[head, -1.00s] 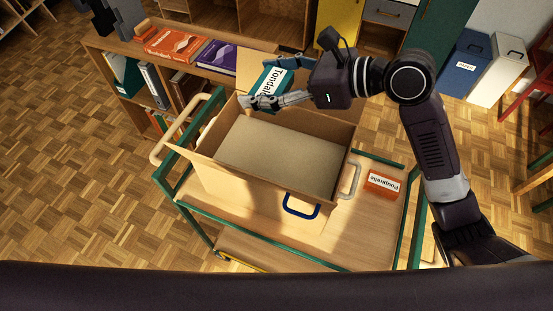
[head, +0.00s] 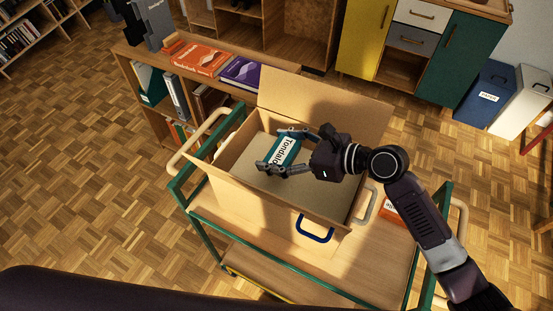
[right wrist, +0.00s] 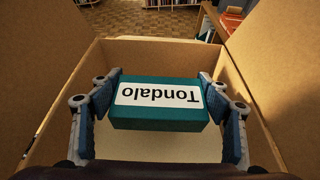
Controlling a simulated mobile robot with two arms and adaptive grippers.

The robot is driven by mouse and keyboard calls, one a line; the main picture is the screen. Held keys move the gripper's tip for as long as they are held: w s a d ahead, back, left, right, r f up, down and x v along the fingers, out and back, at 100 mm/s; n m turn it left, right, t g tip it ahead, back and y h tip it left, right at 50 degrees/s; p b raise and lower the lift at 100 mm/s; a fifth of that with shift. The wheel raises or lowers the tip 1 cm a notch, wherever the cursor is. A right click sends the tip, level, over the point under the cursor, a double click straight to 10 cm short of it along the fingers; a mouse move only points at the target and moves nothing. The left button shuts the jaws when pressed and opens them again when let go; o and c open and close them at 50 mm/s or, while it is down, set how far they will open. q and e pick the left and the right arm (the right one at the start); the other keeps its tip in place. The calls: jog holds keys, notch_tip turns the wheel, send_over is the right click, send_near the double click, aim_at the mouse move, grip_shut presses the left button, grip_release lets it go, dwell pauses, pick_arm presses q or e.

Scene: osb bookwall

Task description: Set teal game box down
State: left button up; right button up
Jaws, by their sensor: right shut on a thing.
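The teal game box (head: 285,150) has a white label reading "Tondalo". My right gripper (head: 279,150) is shut on it, over the open cardboard box (head: 229,203). In the right wrist view the teal game box (right wrist: 160,120) sits between both fingers of the gripper (right wrist: 160,105), with cardboard walls around it and the pale box floor (right wrist: 150,148) below. I cannot tell whether the game box touches that floor. My left gripper is not in view.
An orange box (head: 392,210) lies on the trolley at right, partly behind my arm. Behind is a low shelf with orange (head: 197,58) and purple books (head: 243,73).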

aim_at(276, 162)
jog(key=shift+f, duration=2.1)
jog(key=shift+f, duration=0.1)
jog(key=shift+f, duration=0.35)
jog(key=shift+f, duration=0.15)
jog(key=o, duration=1.2)
